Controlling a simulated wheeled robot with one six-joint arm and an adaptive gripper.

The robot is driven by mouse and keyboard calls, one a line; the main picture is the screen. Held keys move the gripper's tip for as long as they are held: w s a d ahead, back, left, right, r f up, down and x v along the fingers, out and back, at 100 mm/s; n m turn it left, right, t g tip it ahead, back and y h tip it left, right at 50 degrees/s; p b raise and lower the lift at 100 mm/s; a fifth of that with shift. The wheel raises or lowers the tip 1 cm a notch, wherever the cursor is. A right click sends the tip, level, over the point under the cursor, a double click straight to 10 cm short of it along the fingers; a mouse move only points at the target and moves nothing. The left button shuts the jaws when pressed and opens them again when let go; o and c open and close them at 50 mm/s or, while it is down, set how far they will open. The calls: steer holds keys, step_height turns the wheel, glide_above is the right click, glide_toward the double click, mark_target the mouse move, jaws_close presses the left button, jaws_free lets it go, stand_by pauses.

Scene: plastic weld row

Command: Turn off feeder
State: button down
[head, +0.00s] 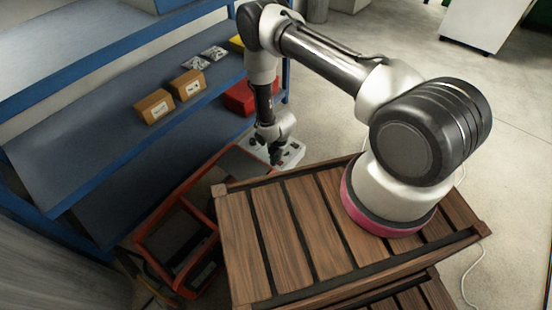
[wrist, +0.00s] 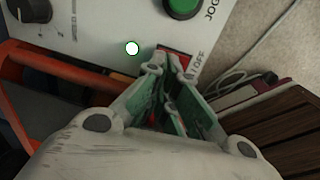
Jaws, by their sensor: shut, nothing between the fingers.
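The feeder's pale control panel (wrist: 100,28) fills the top of the wrist view. It has a black knob (wrist: 30,10), a green JOG button (wrist: 183,7), a bright white round lamp with a green rim (wrist: 132,48) and a red switch (wrist: 177,54) beside the word OFF. My gripper (wrist: 166,69) is shut and empty, its fingertips in front of the red switch and hiding part of it. I cannot tell whether they touch it. In the head view my gripper (head: 276,158) is over the light grey feeder box (head: 292,155), which is partly hidden by it.
An orange-rimmed bin (head: 178,232) stands left of the wooden slatted platform (head: 265,240). Blue shelves (head: 100,150) with cardboard boxes (head: 154,107) and a red bin (head: 238,99) line the left. Open concrete floor (head: 460,110) lies right. A cable (wrist: 245,75) runs beside the panel.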

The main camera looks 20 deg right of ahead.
steer(key=shift+f, duration=0.1)
steer(key=shift+w+a+f, duration=0.1)
steer(key=shift+w+f, duration=0.05)
steer(key=shift+f, duration=0.15)
steer(key=shift+w+a, duration=0.15)
steer(key=shift+s, duration=0.2)
